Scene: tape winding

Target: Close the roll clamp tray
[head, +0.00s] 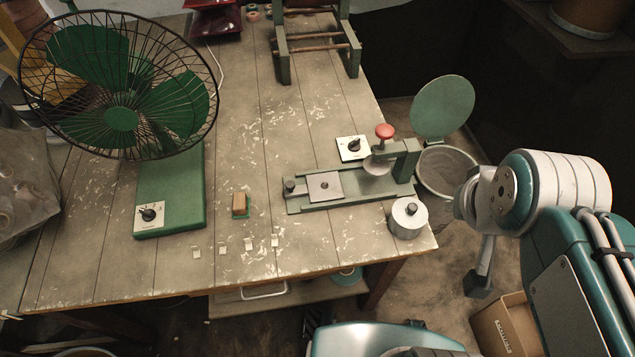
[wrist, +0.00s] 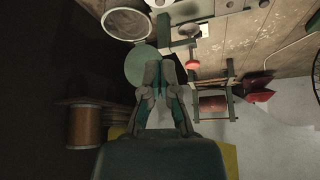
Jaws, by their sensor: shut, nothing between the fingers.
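The roll clamp (head: 405,160) is a green frame with a red knob (head: 384,131) over a round pale disc, near the table's right edge. Its tray (head: 325,187), a light square plate with a small centre peg, lies on the green base to the left of the disc. A dark knob (head: 290,187) stands at the base's left end. In the wrist view the red knob (wrist: 192,65) shows upside down, and the tray cannot be made out clearly. My gripper (wrist: 161,70) is shut and empty, apart from the clamp. My arm is off the table's right side.
A round metal weight (head: 408,217) stands in front of the clamp, and a switch plate (head: 354,148) lies behind it. A bin with a raised green lid (head: 443,107) is right of the table. A green fan (head: 120,118) and a wooden-topped block (head: 240,204) are left.

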